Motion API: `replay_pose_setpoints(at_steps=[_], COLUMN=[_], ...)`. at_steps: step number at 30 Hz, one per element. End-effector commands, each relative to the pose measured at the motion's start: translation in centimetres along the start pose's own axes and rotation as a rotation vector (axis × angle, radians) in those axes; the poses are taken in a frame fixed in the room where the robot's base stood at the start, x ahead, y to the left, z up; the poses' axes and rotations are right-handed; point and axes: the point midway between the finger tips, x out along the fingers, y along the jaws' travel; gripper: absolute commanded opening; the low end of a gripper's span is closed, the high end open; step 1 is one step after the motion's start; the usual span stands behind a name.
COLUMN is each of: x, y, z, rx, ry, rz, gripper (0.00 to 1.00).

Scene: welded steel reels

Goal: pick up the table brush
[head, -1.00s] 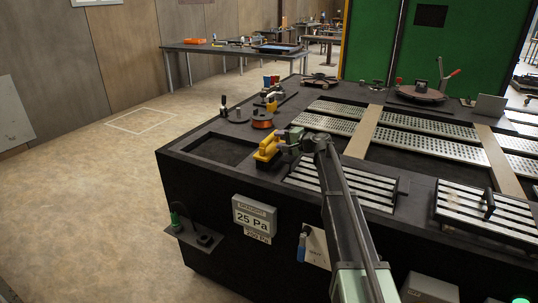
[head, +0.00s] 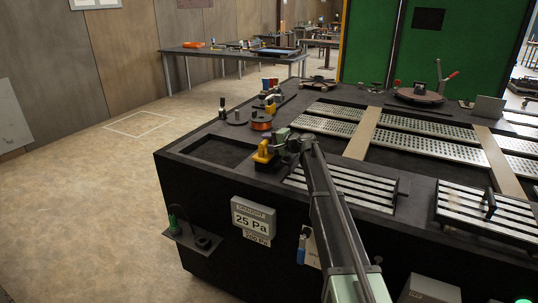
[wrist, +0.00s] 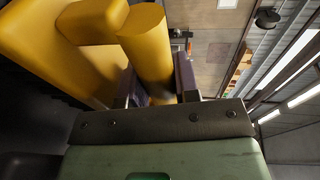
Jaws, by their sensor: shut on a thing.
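The yellow thing held at my arm's end, which I take to be the table brush (head: 262,157), has a block-like body and a thick round handle. No bristles show. In the head view it is over the near left part of the black table, by the recess; I cannot tell whether it touches the table. My gripper (head: 274,148) is just right of it and partly hides it. In the wrist view the round yellow handle (wrist: 148,45) sits between the two jaws of my gripper (wrist: 157,85), which are shut on it. The body (wrist: 50,45) fills the upper left.
The black table (head: 210,195) has an open recess (head: 222,151) left of my gripper. Behind it stand an orange reel (head: 261,123) and a black disc (head: 236,117). Slotted plates (head: 345,185) lie to the right. Signs hang on the front face. The floor at left is clear.

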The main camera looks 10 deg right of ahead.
Motion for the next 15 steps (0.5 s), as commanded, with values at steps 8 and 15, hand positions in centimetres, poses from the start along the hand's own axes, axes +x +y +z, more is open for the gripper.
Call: replay_pose_setpoints(at_steps=[8, 15], x=[0.0, -0.4], y=[-0.1, -2.0], z=[0.0, -0.1], rx=[0.0, 0.0], ry=[0.0, 0.0], rz=[0.0, 0.0], gripper=[0.0, 0.0])
